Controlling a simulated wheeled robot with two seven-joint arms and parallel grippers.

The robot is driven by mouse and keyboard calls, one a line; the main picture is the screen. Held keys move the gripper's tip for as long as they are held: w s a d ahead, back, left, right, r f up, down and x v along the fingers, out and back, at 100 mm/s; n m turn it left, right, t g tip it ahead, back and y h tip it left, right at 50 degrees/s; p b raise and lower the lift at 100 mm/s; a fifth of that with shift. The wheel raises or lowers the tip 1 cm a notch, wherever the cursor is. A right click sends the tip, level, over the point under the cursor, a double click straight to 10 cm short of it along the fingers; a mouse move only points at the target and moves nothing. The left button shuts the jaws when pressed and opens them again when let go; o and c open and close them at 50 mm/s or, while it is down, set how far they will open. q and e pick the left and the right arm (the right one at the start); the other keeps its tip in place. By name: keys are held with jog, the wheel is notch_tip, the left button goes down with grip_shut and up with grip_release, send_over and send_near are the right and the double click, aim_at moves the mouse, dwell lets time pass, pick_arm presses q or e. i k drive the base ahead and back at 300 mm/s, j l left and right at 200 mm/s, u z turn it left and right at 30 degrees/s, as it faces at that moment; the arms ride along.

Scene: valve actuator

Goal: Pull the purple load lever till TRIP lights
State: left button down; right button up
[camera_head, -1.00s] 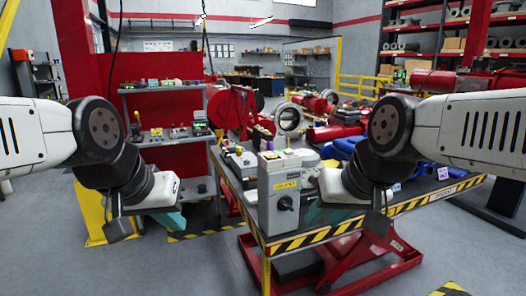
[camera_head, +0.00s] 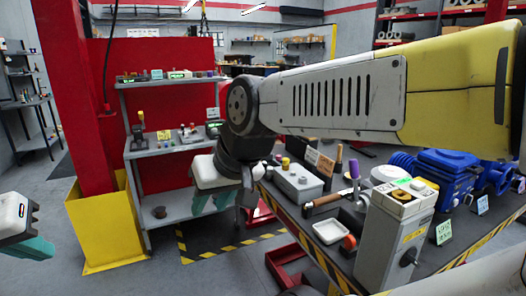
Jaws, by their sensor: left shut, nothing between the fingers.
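A purple lever handle (camera_head: 355,168) stands upright on a thin stem on the workbench, just left of a grey control box (camera_head: 385,240). The box has a pale top panel with coloured parts and a dark knob on its front; no TRIP lamp can be made out. My left gripper (camera_head: 32,247), with teal fingers, is at the lower left edge, shut and empty, far from the lever. My right arm crosses the upper picture. Its gripper (camera_head: 209,202) points down left of the workbench, apart from the lever; its finger gap is unclear.
A hammer (camera_head: 322,202), a white tray (camera_head: 331,232) and a grey box (camera_head: 298,182) with knobs lie left of the lever. Blue valve bodies (camera_head: 447,178) stand at right. Grey shelves (camera_head: 175,145) and a yellow post base (camera_head: 101,225) stand at left. Floor between them is clear.

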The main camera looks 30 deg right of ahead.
aim_at(355, 182)
jog(key=i+z, duration=0.15)
jog(key=i, duration=0.3)
jog(key=i+j+z, duration=0.15)
jog(key=i, duration=0.35)
jog(key=i+j+z, duration=0.1)
jog(key=i, duration=0.35)
jog(key=i+z, duration=0.2)
jog(key=z, duration=0.25)
jog(key=i+j+z, duration=0.15)
jog(key=z, duration=0.3)
jog(key=i+j+z, duration=0.25)
jog(key=z, duration=0.2)
jog(key=i+j+z, duration=0.15)
jog(key=z, duration=0.3)
jog(key=i+j+z, duration=0.15)
jog(key=z, duration=0.3)
jog(key=i+j+z, duration=0.1)
jog(key=z, duration=0.3)
jog(key=i+j+z, duration=0.1)
jog(key=j+z, duration=0.2)
jog(key=z, duration=0.15)
jog(key=j+z, duration=0.2)
jog(key=z, duration=0.25)
jog(key=j+z, duration=0.4)
jog(key=i+j+z, duration=0.1)
jog(key=z, duration=0.15)
jog(key=j, duration=0.1)
